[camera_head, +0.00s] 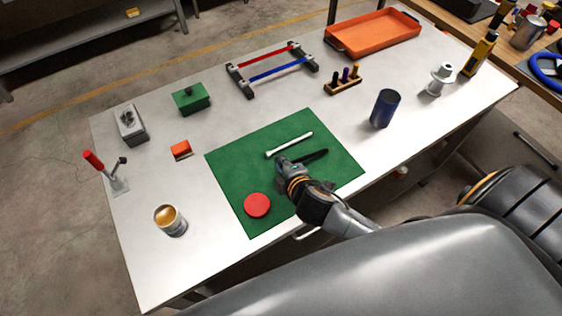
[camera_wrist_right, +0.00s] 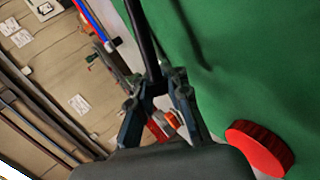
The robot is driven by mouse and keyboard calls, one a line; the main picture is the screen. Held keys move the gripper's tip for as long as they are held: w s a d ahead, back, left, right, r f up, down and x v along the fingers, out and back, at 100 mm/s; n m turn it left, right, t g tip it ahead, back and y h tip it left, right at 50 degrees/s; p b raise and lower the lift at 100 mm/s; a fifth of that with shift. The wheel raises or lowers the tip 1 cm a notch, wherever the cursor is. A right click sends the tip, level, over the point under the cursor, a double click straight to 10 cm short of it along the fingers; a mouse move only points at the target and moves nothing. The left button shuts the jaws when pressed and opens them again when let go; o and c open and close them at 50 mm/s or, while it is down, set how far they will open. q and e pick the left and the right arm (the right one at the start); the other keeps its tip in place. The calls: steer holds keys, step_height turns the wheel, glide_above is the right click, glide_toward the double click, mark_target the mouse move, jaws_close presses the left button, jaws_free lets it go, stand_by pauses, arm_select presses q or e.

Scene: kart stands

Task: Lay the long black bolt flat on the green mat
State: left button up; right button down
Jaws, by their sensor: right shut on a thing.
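The green mat (camera_head: 228,178) lies on the light grey table, and its cloth also fills the right of the right wrist view (camera_wrist_right: 240,60). My right gripper (camera_head: 283,163) is over the middle of the mat. It is shut on one end of the long black bolt (camera_head: 313,155). In the right wrist view the bolt (camera_wrist_right: 142,35) runs from between the fingertips (camera_wrist_right: 158,84) up to the top edge. In the head view the bolt points right across the mat; I cannot tell if it touches the cloth. My left gripper is not in view.
A white rod (camera_head: 290,144) lies on the mat just behind the black bolt. A red disc (camera_head: 257,204) lies near the mat's front left. A dark blue cylinder (camera_head: 384,109) stands right of the mat, and an open can (camera_head: 171,220) stands to its left.

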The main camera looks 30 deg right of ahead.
steer(key=c, duration=1.2)
jaws_free()
steer(key=shift+s, duration=0.1)
steer(key=d+v, duration=0.1)
steer(key=v, duration=1)
steer(key=shift+s+a+r, duration=0.25)
steer(key=shift+s+a, duration=0.1)
steer(key=shift+a, duration=0.2)
